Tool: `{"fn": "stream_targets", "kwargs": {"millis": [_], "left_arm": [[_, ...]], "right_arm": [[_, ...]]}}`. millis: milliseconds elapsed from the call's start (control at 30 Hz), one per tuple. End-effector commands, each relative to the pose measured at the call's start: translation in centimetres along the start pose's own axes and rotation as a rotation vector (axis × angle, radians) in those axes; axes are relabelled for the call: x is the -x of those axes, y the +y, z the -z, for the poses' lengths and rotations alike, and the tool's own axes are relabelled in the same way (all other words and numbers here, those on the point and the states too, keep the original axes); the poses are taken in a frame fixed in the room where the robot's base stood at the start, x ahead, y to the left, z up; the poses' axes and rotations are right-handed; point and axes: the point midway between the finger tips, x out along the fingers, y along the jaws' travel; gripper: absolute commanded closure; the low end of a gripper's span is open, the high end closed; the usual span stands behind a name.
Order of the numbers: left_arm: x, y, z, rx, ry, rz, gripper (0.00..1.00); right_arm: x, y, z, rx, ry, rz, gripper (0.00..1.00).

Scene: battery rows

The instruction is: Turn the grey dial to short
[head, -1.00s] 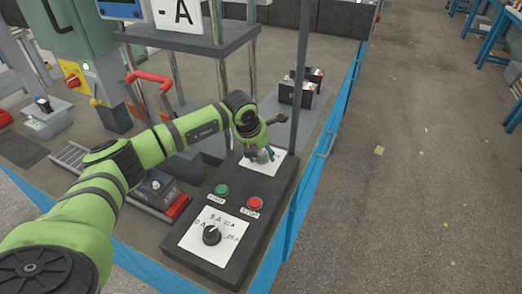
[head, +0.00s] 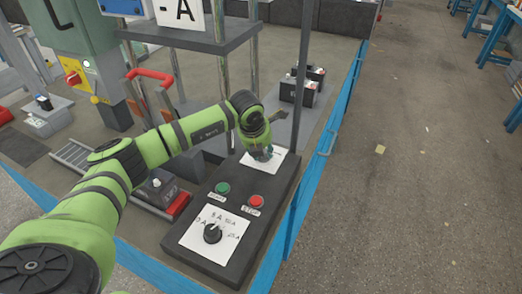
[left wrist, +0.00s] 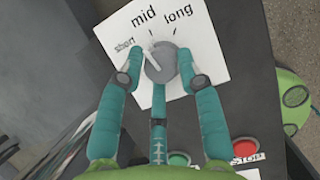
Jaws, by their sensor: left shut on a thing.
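The grey dial (left wrist: 161,66) sits on a white card (left wrist: 205,70) marked short, mid and long. Its pale pointer appears to face upper left, on the side of short and mid; I cannot tell its exact mark. My left gripper (left wrist: 161,62) is shut on the dial, with teal fingers at its left and right and a third finger below it. In the head view my left gripper (head: 262,154) covers most of the dial, above the card at the far end of the dark control box (head: 262,228). My right gripper is not in view.
Nearer on the box are a green button (head: 222,188), a red stop button (head: 256,201) and a black dial (head: 212,233) on a current scale. A dark post (head: 301,80) stands just right of the gripper. Black batteries (head: 298,92) are behind.

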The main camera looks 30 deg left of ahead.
Motion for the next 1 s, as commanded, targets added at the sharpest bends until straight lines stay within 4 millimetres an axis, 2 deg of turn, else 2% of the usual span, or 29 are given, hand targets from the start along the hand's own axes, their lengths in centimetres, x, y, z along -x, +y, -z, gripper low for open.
{"fn": "stream_targets", "kwargs": {"millis": [33,600,1000], "left_arm": [[0.2,-0.5,-0.5,0.034,-0.017,-0.004,0.97],[0.3,-0.7,-0.8,0.450,-0.022,-0.170,0.97],[0.4,-0.6,-0.9,0.572,-0.022,-0.221,0.97]], "right_arm": [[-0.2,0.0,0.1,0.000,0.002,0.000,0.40],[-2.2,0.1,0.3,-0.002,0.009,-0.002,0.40],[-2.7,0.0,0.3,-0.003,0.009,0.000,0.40]]}}
